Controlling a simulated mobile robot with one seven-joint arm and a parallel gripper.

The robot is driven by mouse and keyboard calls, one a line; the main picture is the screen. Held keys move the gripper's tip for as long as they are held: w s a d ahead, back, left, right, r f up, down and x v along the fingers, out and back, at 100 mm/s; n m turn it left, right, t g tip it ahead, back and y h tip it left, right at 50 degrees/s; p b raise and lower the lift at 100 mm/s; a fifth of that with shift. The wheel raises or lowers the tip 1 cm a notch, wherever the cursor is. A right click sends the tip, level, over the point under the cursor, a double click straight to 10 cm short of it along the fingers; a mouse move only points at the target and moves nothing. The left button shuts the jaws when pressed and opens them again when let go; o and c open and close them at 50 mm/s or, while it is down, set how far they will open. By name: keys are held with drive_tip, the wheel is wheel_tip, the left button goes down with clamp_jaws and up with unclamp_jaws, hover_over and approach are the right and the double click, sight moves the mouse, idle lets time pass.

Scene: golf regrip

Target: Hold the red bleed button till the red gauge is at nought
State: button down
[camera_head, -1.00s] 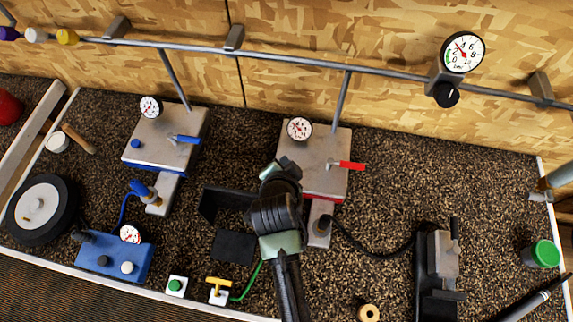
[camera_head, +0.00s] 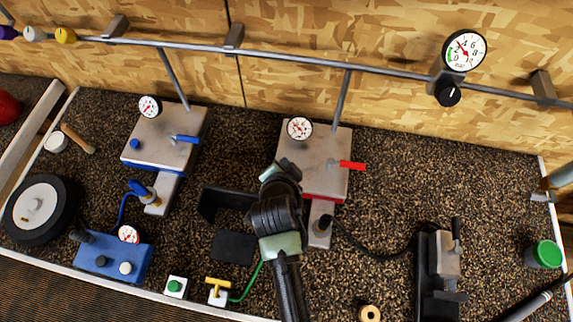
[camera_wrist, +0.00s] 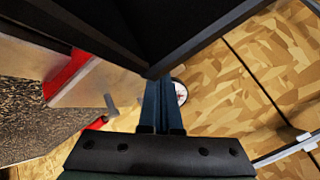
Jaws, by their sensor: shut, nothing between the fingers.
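The red station is a metal box (camera_head: 320,152) with a red lower edge, right of centre in the head view. Its round gauge (camera_head: 299,128) stands at the back left corner; the needle is too small to read surely. A red lever (camera_head: 351,165) sticks out at its right. The red bleed button is not visible; my arm covers the box's front left part. My gripper (camera_wrist: 160,95) is shut and empty in the wrist view, its fingers partly covering a gauge (camera_wrist: 181,92). Whether the fingertips touch a button cannot be seen.
A similar blue-edged box (camera_head: 165,135) with a blue button (camera_head: 135,144) and blue lever (camera_head: 186,139) stands left. A blue unit (camera_head: 112,258), a wheel (camera_head: 38,208) and a green-capped jar (camera_head: 546,254) lie around.

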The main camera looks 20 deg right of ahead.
drive_tip(key=shift+f+b, duration=0.4)
drive_tip(key=shift+f, duration=0.2)
idle(1.8)
drive_tip(key=shift+r, duration=0.1)
drive_tip(key=shift+r+p, duration=0.9)
drive_tip(key=shift+r, duration=0.1)
wheel_tip(320, 180, up, 5)
drive_tip(key=p, duration=0.4)
drive_tip(key=shift+p, duration=0.3)
